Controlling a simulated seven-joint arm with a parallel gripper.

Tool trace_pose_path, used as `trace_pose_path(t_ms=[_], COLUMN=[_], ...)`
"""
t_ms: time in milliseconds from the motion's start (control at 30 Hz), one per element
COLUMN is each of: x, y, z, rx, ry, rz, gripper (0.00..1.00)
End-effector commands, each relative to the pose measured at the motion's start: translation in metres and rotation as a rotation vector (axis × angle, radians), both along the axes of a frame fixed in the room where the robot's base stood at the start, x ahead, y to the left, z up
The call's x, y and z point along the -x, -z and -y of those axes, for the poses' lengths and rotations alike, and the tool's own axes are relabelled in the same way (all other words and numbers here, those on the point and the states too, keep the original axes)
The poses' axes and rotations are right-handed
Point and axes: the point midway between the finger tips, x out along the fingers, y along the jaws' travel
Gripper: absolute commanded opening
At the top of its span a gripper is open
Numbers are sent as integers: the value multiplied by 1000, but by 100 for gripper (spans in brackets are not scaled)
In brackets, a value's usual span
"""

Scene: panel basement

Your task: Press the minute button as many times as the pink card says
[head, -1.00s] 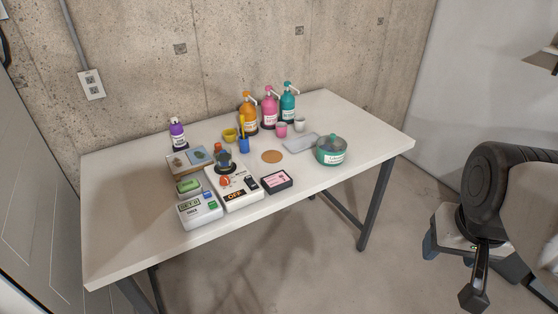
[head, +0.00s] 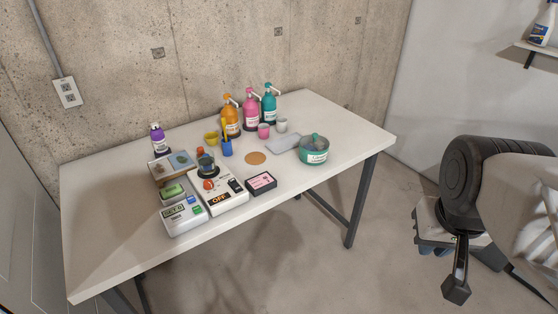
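A white timer box (head: 184,222) sits at the table's front left. It has a grey display (head: 174,212), a blue button (head: 191,199) and a green button (head: 197,210). Their labels are too small to read, so I cannot tell which is the minute button. The pink card (head: 261,181) sits in a dark holder to the right of the ON/OFF device; its writing is too small to read. My gripper (head: 456,289) seems to be the dark end piece hanging at the lower right, off the table and far from the timer; its fingers are not clear.
A white device (head: 223,199) with a red knob and an "OFF" display stands between timer and card. Behind are a glass vessel (head: 205,164), a blue cup (head: 226,147), several pump bottles (head: 250,110) and a green pot (head: 314,150). The table's (head: 110,235) left part is clear.

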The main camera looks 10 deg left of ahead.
Motion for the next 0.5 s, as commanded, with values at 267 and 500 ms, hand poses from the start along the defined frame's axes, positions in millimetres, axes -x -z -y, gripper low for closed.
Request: trace_pose_path(t_ms=[267,500], x=[0,0], y=[0,0], z=[0,0], rx=[0,0], ry=[0,0], rz=[0,0], gripper=[0,0])
